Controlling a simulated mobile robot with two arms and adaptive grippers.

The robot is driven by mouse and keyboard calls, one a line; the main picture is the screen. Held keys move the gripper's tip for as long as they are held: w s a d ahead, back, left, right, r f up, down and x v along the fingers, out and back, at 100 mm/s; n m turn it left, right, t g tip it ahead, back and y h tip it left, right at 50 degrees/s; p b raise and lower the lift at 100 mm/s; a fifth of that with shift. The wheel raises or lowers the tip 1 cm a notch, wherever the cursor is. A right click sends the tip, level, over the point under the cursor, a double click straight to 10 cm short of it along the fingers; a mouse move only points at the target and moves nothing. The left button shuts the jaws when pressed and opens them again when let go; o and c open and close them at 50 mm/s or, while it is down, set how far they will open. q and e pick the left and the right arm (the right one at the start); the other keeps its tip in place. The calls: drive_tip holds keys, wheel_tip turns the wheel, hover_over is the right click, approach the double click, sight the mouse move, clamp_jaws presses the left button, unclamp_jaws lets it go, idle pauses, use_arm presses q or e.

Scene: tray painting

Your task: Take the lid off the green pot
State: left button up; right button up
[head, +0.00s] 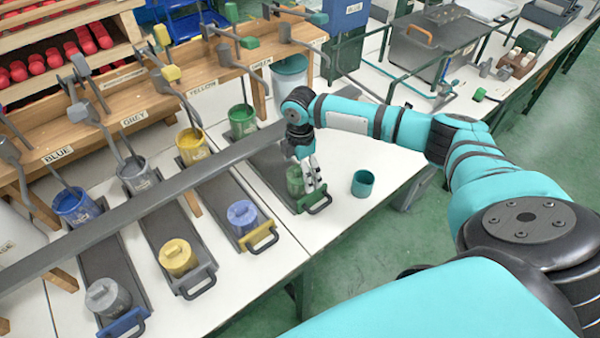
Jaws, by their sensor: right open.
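The green pot (295,184) stands at the near end of the tray with the green handle (313,206). My right gripper (313,182) is open and points down over the pot, its fingers at the pot's upper right side. The gripper hides much of the pot's top, so I cannot tell the lid apart or whether the fingers touch it. My left gripper is not in view.
A teal cup (363,183) stands on the white table right of the gripper. Other lidded pots, blue (242,216), yellow (178,258) and grey (107,297), sit on neighbouring trays. A grey bar (160,203) crosses the trays behind the pots. An open green bucket (242,122) stands farther back.

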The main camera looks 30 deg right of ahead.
drive_tip(key=c, duration=1.1)
drive_tip(key=shift+r, duration=0.1)
